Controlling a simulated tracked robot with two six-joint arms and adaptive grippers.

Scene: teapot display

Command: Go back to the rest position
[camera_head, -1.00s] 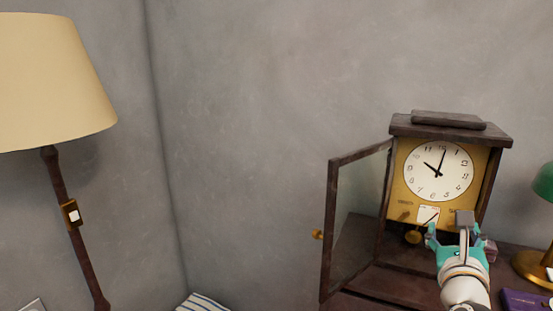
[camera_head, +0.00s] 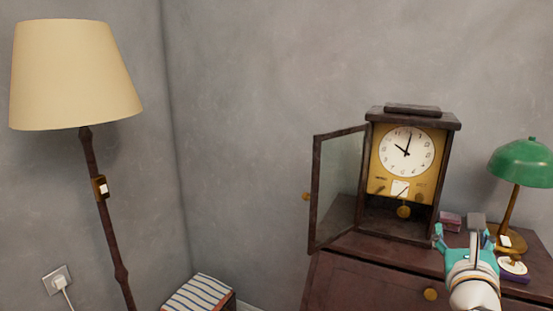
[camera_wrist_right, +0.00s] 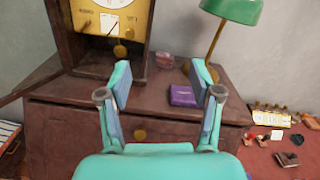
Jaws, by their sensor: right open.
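My right gripper (camera_head: 465,241) is open and empty in the head view, in front of the dresser top and to the right of the clock. In the right wrist view its two teal fingers (camera_wrist_right: 162,88) stand apart with nothing between them. The wooden clock (camera_head: 407,155) stands on the dresser with its glass door (camera_head: 337,190) swung open to the left. Its white dial, gold face and pendulum bob show. My left gripper is in neither view.
The brown dresser (camera_head: 375,282) carries a green lamp (camera_head: 521,163), a pink box (camera_head: 450,221) and a purple box (camera_wrist_right: 184,96). A floor lamp (camera_head: 75,75) stands at the left. A striped cushion (camera_head: 199,297) lies low. Small items lie on a red surface (camera_wrist_right: 270,158).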

